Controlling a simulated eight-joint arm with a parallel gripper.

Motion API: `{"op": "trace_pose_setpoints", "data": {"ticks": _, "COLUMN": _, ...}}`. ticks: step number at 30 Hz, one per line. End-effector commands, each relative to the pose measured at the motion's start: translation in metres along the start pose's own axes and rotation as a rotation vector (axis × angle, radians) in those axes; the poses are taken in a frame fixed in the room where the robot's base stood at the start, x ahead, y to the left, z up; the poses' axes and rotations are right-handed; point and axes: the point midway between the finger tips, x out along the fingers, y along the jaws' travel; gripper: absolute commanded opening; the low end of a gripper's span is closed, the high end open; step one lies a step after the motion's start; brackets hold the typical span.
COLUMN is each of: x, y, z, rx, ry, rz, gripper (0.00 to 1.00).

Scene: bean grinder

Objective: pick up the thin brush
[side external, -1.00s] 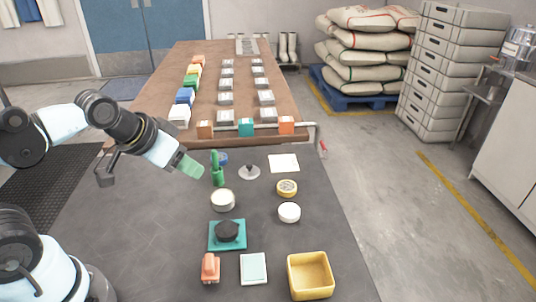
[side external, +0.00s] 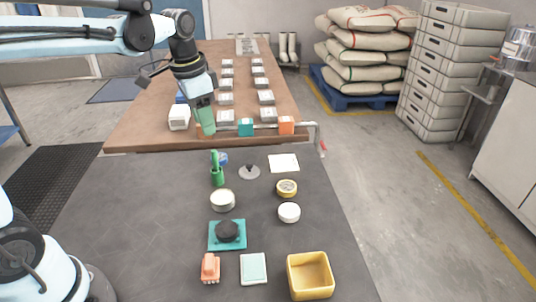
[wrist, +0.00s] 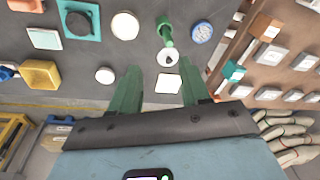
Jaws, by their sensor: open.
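A slim green upright item (side external: 217,172), which may be the thin brush, stands on the dark mat near its far edge. It also shows at the top of the wrist view (wrist: 165,32). Its bristles cannot be made out. My gripper (side external: 208,128) hangs above and beyond it, over the near edge of the wooden table. In the wrist view my gripper (wrist: 160,78) has its two green fingers apart with nothing held between them. The green item lies ahead of the fingertips, untouched.
Close to the green item are a blue round thing (wrist: 201,32), a silver disc with a dark knob (side external: 249,172) and a cream tin (side external: 222,200). A white square (side external: 284,163) lies to the right. Small boxes (side external: 246,127) line the wooden table. A yellow bin (side external: 311,276) stands nearer.

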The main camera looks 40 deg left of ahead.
Motion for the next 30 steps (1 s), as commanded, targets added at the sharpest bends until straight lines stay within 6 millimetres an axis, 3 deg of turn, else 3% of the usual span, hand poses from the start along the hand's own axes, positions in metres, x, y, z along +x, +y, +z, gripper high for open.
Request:
{"op": "trace_pose_setpoints", "data": {"ticks": 3, "x": 0.006, "y": -0.016, "z": -0.012, "rx": 0.06, "ry": -0.065, "rz": 0.036, "gripper": 0.46}}
{"op": "trace_pose_setpoints", "data": {"ticks": 9, "x": 0.013, "y": -0.029, "z": -0.02, "rx": 0.125, "ry": -0.125, "rz": 0.079, "gripper": 0.46}}
{"op": "trace_pose_setpoints", "data": {"ticks": 14, "x": 0.022, "y": -0.031, "z": -0.02, "rx": 0.136, "ry": -0.136, "rz": 0.088, "gripper": 0.46}}
{"op": "trace_pose_setpoints", "data": {"ticks": 24, "x": 0.07, "y": -0.026, "z": -0.013, "rx": 0.135, "ry": -0.134, "rz": 0.087, "gripper": 0.46}}
{"op": "trace_pose_setpoints", "data": {"ticks": 30, "x": 0.083, "y": -0.025, "z": -0.011, "rx": 0.135, "ry": -0.134, "rz": 0.087, "gripper": 0.46}}
